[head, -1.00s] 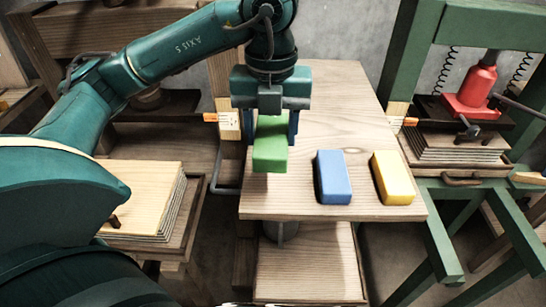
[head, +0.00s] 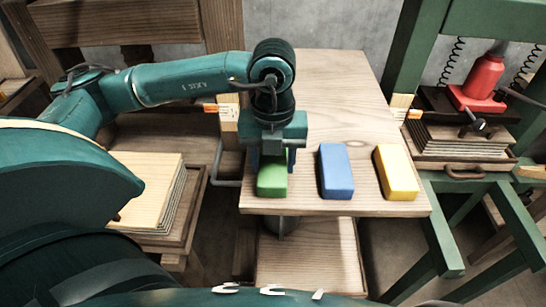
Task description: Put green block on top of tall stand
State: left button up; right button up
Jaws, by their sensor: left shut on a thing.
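The green block (head: 272,184) is at the near left of a pale wooden top (head: 335,100), in line with the other blocks. This top is carried on a grey post and looks like the tall stand. My left gripper (head: 274,166) points down and is shut on the green block from above. The block's underside is at or very near the wood; I cannot tell if it touches. The gripper hides the block's far part. My right gripper is not in view.
A blue block (head: 336,171) and a yellow block (head: 396,172) lie to the right on the same top. A lower wooden board (head: 305,262) sits beneath. A green press frame with a red jack (head: 482,80) stands right. Stacked boards (head: 148,190) lie left. The top's far part is clear.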

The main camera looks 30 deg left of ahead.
aim_at(273, 163)
pick_arm(q)
jog(key=shift+f, duration=0.15)
jog(key=o, duration=1)
jog(key=shift+o, duration=0.2)
jog(key=shift+r, duration=0.4)
notch_tip(273, 163, up, 12)
jog(key=shift+f, duration=0.15)
